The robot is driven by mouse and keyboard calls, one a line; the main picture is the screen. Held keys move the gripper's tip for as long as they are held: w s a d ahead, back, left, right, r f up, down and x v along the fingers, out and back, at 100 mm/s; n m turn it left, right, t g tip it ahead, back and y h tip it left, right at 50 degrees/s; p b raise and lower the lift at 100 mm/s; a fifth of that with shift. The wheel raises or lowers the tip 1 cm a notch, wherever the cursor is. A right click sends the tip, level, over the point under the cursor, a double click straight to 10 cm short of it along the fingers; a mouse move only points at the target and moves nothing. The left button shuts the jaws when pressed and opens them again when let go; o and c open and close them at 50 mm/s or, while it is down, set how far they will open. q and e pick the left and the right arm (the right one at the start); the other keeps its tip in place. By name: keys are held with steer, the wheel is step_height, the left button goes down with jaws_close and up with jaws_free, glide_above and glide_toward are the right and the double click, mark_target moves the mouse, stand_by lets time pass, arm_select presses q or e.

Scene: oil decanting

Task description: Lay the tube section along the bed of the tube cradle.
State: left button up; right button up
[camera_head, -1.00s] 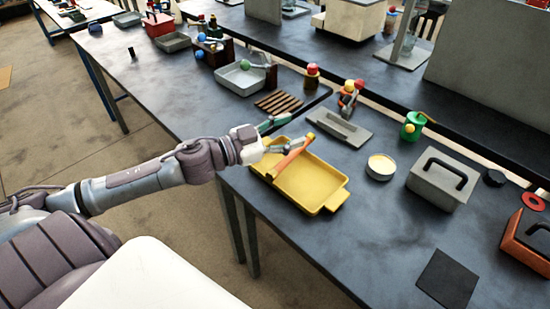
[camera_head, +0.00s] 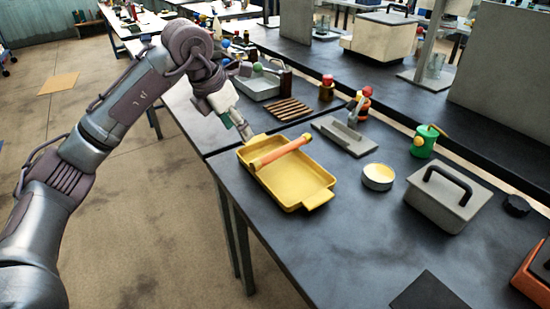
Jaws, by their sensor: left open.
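The tube section (camera_head: 281,152) is an orange-pink cylinder. It lies slantwise over the yellow tray (camera_head: 288,187), with one end by the tray's left wall and the other at its far rim. My left gripper (camera_head: 243,131) is open and empty, just beyond the tray's left corner, apart from the tube. A flat grey holder with a narrow raised middle (camera_head: 343,134) stands behind the tray; I cannot tell whether it or the yellow tray is the tube cradle. My right gripper is not in view.
A slatted brown rack (camera_head: 289,109) and a grey tray (camera_head: 258,87) stand behind. To the right are a round tin (camera_head: 378,177), a green can (camera_head: 425,141) and a grey handled box (camera_head: 446,198).

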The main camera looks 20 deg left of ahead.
arm_select(q)
glide_above(256, 161)
steer(key=s, duration=0.2)
step_height(256, 161, down, 7)
steer(key=shift+a+p+x, duration=0.2)
steer(key=shift+x, duration=0.75)
steer(key=shift+a+p+x, duration=0.15)
steer(key=shift+p+x, duration=0.1)
steer(key=shift+x, duration=0.75)
steer(key=shift+a+p+x, duration=0.2)
steer(key=shift+x, duration=0.75)
jaws_close()
